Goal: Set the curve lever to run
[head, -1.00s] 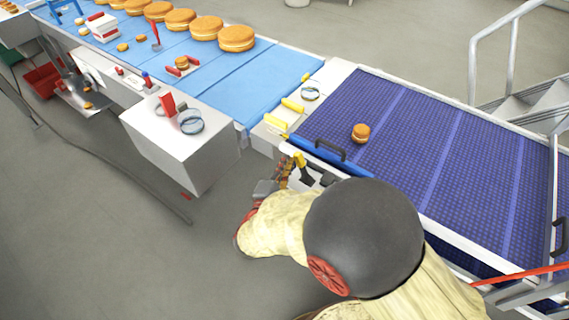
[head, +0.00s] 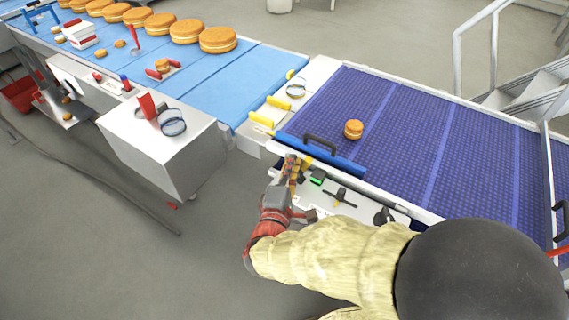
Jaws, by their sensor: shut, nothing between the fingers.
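My gripper (head: 294,168) is at the near left corner of the dark-blue belt, beside the left end of a pale control panel (head: 363,209). Its fingers look shut with nothing held. A small yellow handle with black parts (head: 306,163) is right beside the fingertips; I cannot tell whether they touch. On the panel are a green piece (head: 317,178), a black cross-shaped handle (head: 341,198) and a dark knob (head: 383,215). I cannot read any labels, so which of these is the curve lever, and its setting, is unclear. My arm covers the panel's near edge.
The dark-blue belt (head: 440,150) carries one small filled round (head: 353,129). A blue bar with a black grip (head: 320,153) runs along its near edge. A white cabinet (head: 155,150) stands left. The light-blue belt (head: 240,80) holds several large rounds. Floor on the left is mostly clear.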

